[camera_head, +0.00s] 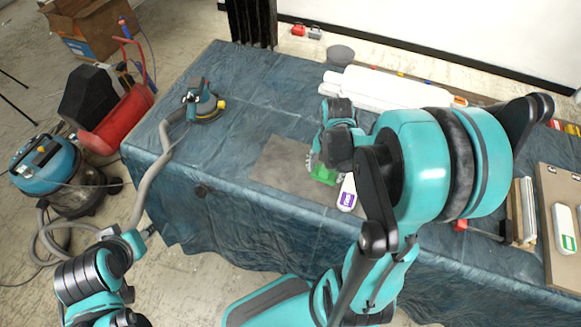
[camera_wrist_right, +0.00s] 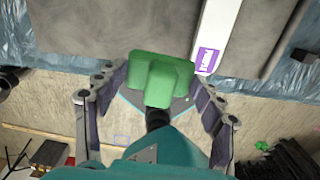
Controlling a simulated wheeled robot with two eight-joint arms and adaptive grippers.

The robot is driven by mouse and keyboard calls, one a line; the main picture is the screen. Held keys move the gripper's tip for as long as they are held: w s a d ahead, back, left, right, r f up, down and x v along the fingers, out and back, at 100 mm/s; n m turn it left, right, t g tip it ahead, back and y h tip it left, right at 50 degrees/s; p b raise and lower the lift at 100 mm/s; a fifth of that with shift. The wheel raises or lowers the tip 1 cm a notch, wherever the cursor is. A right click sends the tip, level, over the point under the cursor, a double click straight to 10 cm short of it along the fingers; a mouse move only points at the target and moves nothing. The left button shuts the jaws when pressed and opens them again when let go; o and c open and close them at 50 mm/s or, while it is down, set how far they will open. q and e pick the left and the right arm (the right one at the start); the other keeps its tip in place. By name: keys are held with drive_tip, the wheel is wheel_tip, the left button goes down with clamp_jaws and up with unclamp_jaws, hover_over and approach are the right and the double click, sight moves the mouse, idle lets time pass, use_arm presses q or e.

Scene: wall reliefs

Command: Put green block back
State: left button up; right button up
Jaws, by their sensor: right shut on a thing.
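The green block (camera_head: 324,175) is just below my right gripper (camera_head: 316,161), over the grey mat in the head view, and is partly hidden by the hand and arm. In the right wrist view the green block (camera_wrist_right: 160,76) lies between the fingers of my right gripper (camera_wrist_right: 155,92), which is shut on it. I cannot tell whether the block touches the surface below.
A grey mat (camera_head: 278,165) covers part of the blue-draped table (camera_head: 250,85). A sander (camera_head: 202,103) with a hose stands at the left. White rolls (camera_head: 375,88) lie at the back.

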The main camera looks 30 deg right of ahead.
drive_tip(key=shift+d, duration=0.1)
drive_tip(key=shift+w+f+n, duration=0.2)
drive_tip(key=shift+w+n, duration=0.1)
drive_tip(key=b, duration=0.4)
hover_over(295, 175)
wheel_tip(295, 175, down, 6)
drive_tip(key=shift+w+f, duration=0.1)
drive_tip(key=shift+f, duration=0.15)
wheel_tip(295, 175, down, 4)
drive_tip(key=shift+f+b, duration=0.1)
drive_tip(key=shift+b, duration=0.8)
